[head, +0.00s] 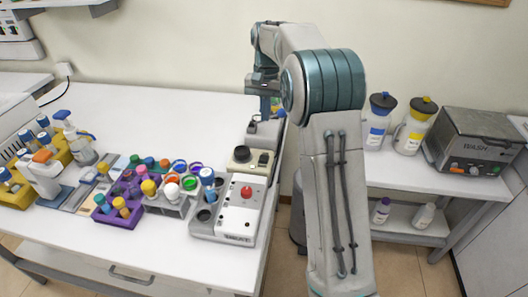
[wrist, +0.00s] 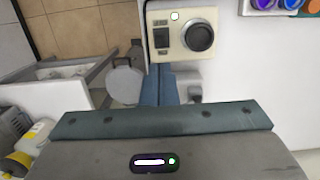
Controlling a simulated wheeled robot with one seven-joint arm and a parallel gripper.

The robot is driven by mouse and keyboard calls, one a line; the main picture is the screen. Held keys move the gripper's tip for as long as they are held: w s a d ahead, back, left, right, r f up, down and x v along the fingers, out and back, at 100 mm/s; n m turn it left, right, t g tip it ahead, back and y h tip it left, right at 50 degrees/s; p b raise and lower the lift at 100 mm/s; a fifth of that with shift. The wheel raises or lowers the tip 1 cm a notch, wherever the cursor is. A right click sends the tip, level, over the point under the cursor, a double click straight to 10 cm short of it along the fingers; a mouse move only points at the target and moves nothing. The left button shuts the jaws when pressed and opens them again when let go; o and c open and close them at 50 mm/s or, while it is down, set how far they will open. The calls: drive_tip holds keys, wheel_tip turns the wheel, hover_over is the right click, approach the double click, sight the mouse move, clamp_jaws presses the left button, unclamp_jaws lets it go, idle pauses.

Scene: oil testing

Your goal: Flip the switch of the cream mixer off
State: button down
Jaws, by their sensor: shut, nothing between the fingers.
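The cream mixer (head: 240,165) is a small cream box with a round black knob on top, near the right edge of the white table. In the wrist view the cream mixer (wrist: 169,13) is at the top centre, its big black knob on the right. A small dark switch (wrist: 160,38) sits left of the knob. My gripper (head: 265,115) is over the table edge, behind the mixer in the head view. In the wrist view my gripper (wrist: 158,70) is shut and empty, its tips just below the mixer's near edge; I cannot tell whether they touch it.
A white device (head: 238,212) with a red button stands in front of the mixer. A small grey device (head: 262,132) stands behind it. Racks of coloured vials (head: 160,185) are on the left. Clear table lies behind the racks. A side table (head: 390,172) stands right.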

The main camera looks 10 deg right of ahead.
sight(264, 159)
idle(0.3)
drive_tip(key=f, duration=0.4)
drive_tip(key=s+f+p, duration=0.1)
drive_tip(key=f, duration=0.9)
drive_tip(key=shift+s+a, duration=0.3)
drive_tip(key=shift+a, duration=0.05)
